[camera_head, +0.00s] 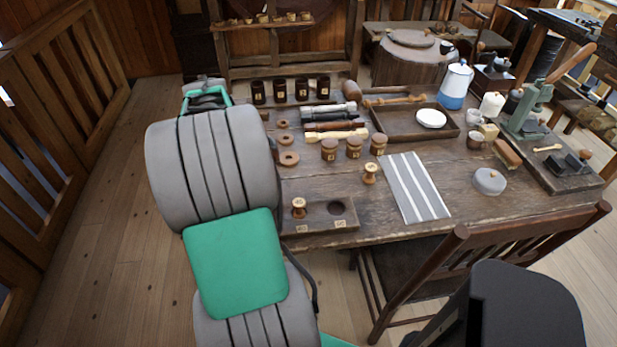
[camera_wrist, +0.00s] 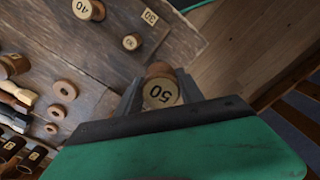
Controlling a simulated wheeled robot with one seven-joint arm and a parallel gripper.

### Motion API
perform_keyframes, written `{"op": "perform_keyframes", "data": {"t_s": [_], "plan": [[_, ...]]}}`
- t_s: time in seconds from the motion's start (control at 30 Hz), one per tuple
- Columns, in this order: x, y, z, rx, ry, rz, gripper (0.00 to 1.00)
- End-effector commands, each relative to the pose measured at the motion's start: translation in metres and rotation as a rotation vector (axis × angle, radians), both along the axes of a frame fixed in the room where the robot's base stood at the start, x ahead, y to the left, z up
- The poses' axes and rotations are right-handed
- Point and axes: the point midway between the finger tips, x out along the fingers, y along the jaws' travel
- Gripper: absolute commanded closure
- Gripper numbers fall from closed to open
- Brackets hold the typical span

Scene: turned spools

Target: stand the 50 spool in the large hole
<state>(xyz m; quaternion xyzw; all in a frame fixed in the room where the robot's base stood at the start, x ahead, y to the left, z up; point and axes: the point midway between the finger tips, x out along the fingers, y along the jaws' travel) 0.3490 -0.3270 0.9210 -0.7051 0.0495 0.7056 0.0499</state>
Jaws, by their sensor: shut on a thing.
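The 50 spool (camera_wrist: 160,91) is between my gripper's fingers (camera_wrist: 160,84) in the wrist view, its round numbered end facing the camera. The grip is shut on it; the arm hides the gripper and this spool in the head view. The dark wooden hole board (camera_head: 352,225) lies at the table's near edge. Its large hole (camera_head: 337,208), at the right, is empty. A smaller spool (camera_wrist: 131,41) stands beside the 30 tag (camera_wrist: 150,17).
Another light spool (camera_head: 370,173) stands loose behind the board, left of a striped cloth (camera_head: 415,187). Several brown jars (camera_head: 354,147) and wooden rings (camera_head: 289,158) stand farther back. A chair (camera_head: 480,245) is at the near right.

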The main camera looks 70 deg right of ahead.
Motion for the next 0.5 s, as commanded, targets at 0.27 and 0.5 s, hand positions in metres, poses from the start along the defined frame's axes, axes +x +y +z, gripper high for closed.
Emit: {"op": "perform_keyframes", "data": {"t_s": [0.27, 0.5], "plan": [[-0.152, -0.114, -0.018, 0.001, 0.001, -0.083, 0.95], [-0.237, -0.143, -0.027, 0.000, 0.000, -0.105, 0.95]]}}
